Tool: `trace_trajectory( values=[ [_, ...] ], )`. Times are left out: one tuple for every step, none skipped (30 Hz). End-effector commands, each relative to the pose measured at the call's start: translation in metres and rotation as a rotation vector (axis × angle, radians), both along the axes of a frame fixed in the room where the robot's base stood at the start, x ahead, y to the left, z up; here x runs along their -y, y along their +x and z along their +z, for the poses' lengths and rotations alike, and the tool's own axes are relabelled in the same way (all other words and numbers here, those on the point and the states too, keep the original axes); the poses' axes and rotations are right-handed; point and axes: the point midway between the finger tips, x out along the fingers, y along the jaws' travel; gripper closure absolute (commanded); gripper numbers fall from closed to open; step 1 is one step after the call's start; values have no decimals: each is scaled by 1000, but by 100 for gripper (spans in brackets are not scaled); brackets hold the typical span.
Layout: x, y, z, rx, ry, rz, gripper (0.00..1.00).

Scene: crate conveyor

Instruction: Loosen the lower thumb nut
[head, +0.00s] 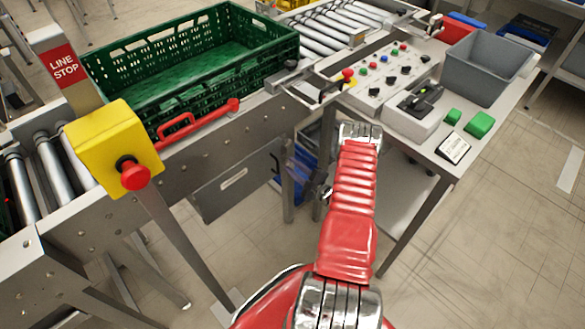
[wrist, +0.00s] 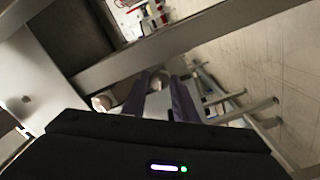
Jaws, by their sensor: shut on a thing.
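My gripper (wrist: 163,88) shows in the wrist view with its two dark purple fingers close around a small pale piece (wrist: 160,80), which I take to be the lower thumb nut. The fingers and shadow hide most of it, so its shape and turn are not clear. A rounded metal knob (wrist: 101,102) sits left of the fingers, apart from them. In the head view my gripper (head: 312,190) is a dark shape below the conveyor's side, partly hidden behind my red arm. The nut cannot be made out there.
A green crate (head: 190,85) stands on the conveyor (head: 215,140). A yellow stop box (head: 115,145) with a red button is at the left. A control panel (head: 385,70) and a grey bin (head: 487,70) sit on the right table.

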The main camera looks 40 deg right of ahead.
Motion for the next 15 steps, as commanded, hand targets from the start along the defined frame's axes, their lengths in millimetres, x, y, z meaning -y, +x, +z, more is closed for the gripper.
trace_trajectory(
  values=[
    [-2, 0, -1, -1, -40, 5, 96],
    [-2, 0, -1, 0, -66, 5, 96],
    [-3, 0, -1, 1, -101, 5, 96],
    [-3, 0, -1, 2, -125, 5, 96],
    [-3, 0, -1, 1, -149, 5, 96],
    [-3, 0, -1, 2, -179, 5, 96],
    [-3, 0, -1, 3, -200, 5, 96],
    [-3, 0, -1, 3, -219, 5, 96],
    [-3, 0, -1, 5, -244, 6, 96],
    [-3, 0, -1, 5, -261, 6, 96],
    [-3, 0, -1, 5, -276, 6, 96],
    [-3, 0, -1, 6, -295, 6, 96],
    [-3, 0, -1, 5, -306, 6, 96],
    [-3, 0, -2, 6, -318, 6, 96],
    [-3, 0, -2, 6, -330, 6, 96]
  ],
)
